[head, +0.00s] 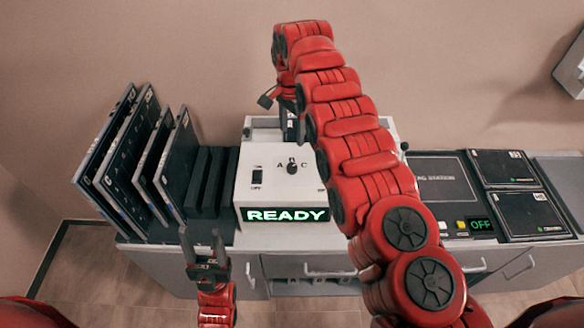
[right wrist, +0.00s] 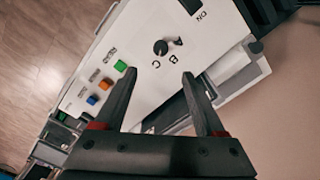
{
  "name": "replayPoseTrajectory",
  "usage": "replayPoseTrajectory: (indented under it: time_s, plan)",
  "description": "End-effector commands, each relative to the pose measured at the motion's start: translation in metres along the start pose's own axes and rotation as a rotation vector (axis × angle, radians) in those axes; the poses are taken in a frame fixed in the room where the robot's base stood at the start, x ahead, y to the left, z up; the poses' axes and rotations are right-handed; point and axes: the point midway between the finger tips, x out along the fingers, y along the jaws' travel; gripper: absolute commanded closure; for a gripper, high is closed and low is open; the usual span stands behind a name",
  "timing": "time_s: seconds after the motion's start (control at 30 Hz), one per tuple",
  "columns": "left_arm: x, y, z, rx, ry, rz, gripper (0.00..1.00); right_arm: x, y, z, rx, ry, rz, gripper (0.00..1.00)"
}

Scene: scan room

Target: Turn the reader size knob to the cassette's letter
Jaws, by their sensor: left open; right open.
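The reader (head: 250,205) is a light box with a lit READY display. Its small dark size knob (head: 292,168) sits on the sloped face among the letters A, B and C; I cannot tell for sure which letter it points at. In the right wrist view the knob (right wrist: 160,47) lies just beyond the tips of my right gripper (right wrist: 159,76), which is open and empty, apart from the knob. My left gripper (head: 201,238) is open and empty in front of the reader's left side. Several dark cassettes (head: 122,158) stand upright at left; I cannot read their letters clearly.
Green, orange and blue buttons (right wrist: 105,84) sit beside the knob on the reader. At right, flat dark panels (head: 505,168) lie on the counter near an OFF display (head: 481,225). My right arm crosses over the reader's right side and hides part of it. Grey drawers (head: 310,268) are below.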

Motion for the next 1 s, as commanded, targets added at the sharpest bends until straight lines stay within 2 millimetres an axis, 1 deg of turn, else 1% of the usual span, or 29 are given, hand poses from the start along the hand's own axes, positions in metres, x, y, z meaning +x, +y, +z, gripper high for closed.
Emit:
replayPoseTrajectory:
  time_s: [0.03,0.43,0.47,0.5,0.6,0.67,0.7,0.8,1.0]
  plan:
    - [-0.019,0.001,0.003,0.000,0.000,0.000,0.45,0.019,0.000,0.000,0.000,0.000,0.001,0.28]
    - [-0.093,0.005,0.016,0.000,0.000,0.000,0.45,0.096,0.000,0.000,-0.001,0.000,0.000,0.28]
    - [-0.084,0.004,0.014,0.000,-0.001,0.000,0.45,0.093,-0.002,0.003,-0.005,-0.002,-0.001,0.28]
    - [-0.081,0.004,0.014,0.000,0.000,0.000,0.45,0.099,-0.002,0.003,-0.004,-0.004,0.000,0.28]
    - [-0.082,0.004,0.014,0.000,0.000,0.000,0.45,0.114,-0.001,0.002,-0.004,0.000,-0.001,0.28]
    - [-0.076,0.004,0.013,0.000,0.000,0.000,0.45,0.121,0.000,-0.001,-0.001,0.001,0.001,0.28]
    - [-0.075,0.004,0.013,0.000,0.000,0.000,0.45,0.128,0.000,0.000,-0.002,0.000,0.003,0.28]
    - [-0.073,0.004,0.012,0.000,0.000,0.000,0.45,0.138,0.000,0.000,-0.001,-0.001,0.003,0.28]
    - [-0.074,0.004,0.013,0.000,0.000,0.000,0.45,0.140,0.000,-0.001,0.000,0.001,-0.001,0.28]
